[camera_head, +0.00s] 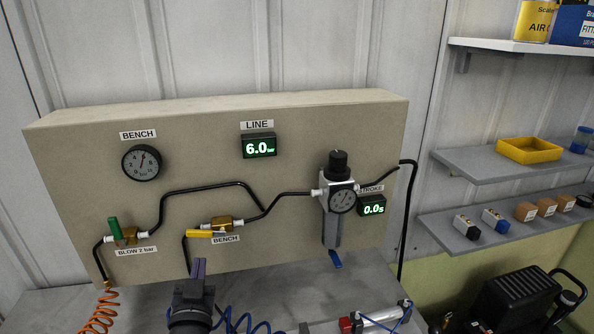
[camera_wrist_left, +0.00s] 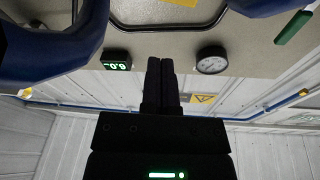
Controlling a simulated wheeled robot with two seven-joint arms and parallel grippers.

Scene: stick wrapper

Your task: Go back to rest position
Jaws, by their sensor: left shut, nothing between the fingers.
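My left gripper (camera_head: 199,268) shows at the bottom of the head view, its fingers together and pointing up, in front of the lower edge of the beige panel (camera_head: 290,120). In the left wrist view my left gripper's fingers (camera_wrist_left: 161,75) are closed side by side with nothing between them. The panel's pressure display (camera_wrist_left: 116,60) and bench gauge (camera_wrist_left: 211,60) appear beyond them. My right gripper is not in view.
The panel carries a green-handled valve (camera_head: 115,230), a yellow-handled valve (camera_head: 199,234), a regulator (camera_head: 338,190) and black tubing. A clamped cylinder (camera_head: 382,317) lies at bottom right. Shelves (camera_head: 480,160) hold a yellow bin (camera_head: 529,150) and small parts.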

